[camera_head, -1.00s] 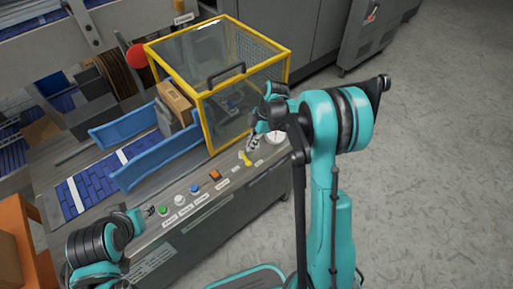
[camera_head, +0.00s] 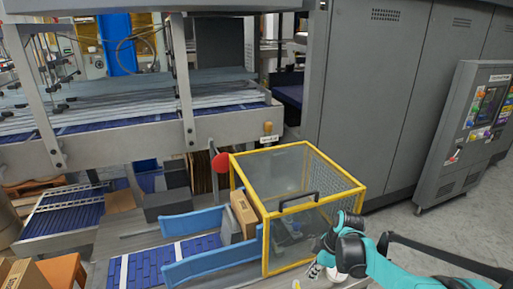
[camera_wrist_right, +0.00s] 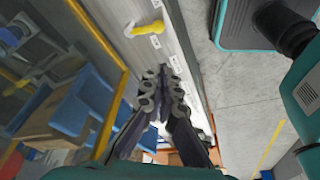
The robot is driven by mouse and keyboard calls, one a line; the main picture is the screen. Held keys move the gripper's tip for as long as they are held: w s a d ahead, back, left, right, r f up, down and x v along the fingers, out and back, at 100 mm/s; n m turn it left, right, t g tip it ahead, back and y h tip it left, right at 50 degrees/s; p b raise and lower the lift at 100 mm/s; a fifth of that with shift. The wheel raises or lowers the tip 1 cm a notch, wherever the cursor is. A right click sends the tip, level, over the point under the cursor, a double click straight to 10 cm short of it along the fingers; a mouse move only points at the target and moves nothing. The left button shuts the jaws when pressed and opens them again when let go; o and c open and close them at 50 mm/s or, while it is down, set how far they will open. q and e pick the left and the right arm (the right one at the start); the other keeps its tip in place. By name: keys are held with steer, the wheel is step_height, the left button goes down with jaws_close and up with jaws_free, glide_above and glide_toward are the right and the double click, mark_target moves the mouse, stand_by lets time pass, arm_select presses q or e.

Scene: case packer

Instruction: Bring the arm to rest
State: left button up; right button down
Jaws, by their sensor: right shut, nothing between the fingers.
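My right arm (camera_head: 400,268) is teal and black and reaches in from the lower right in the head view. Its gripper (camera_head: 315,270) hangs beside the front right corner of the yellow-framed guard, over the edge of the control panel. In the right wrist view the fingers of the gripper (camera_wrist_right: 163,75) are together with nothing between them. A yellow handle (camera_wrist_right: 148,30) on the panel lies beyond the fingertips, apart from them. My left gripper is outside the head view.
The yellow-framed clear guard (camera_head: 315,192) with a black handle stands close to the right arm. A cardboard box (camera_head: 244,213) stands beside it, between blue rails (camera_head: 215,264). Tall grey cabinets (camera_head: 385,95) stand behind. Grey floor (camera_head: 400,222) is open at right.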

steer(key=s+r+m+t+h, duration=0.1)
steer(key=s+r+m+t, duration=0.2)
steer(key=s+m, duration=0.4)
steer(key=s+r+m+t+h, duration=0.2)
steer(key=s+r+m, duration=0.4)
steer(key=s, duration=0.6)
steer(key=shift+a+m+t, duration=0.45)
steer(key=shift+m+t, duration=0.05)
steer(key=shift+m, duration=0.4)
stand_by(1.1)
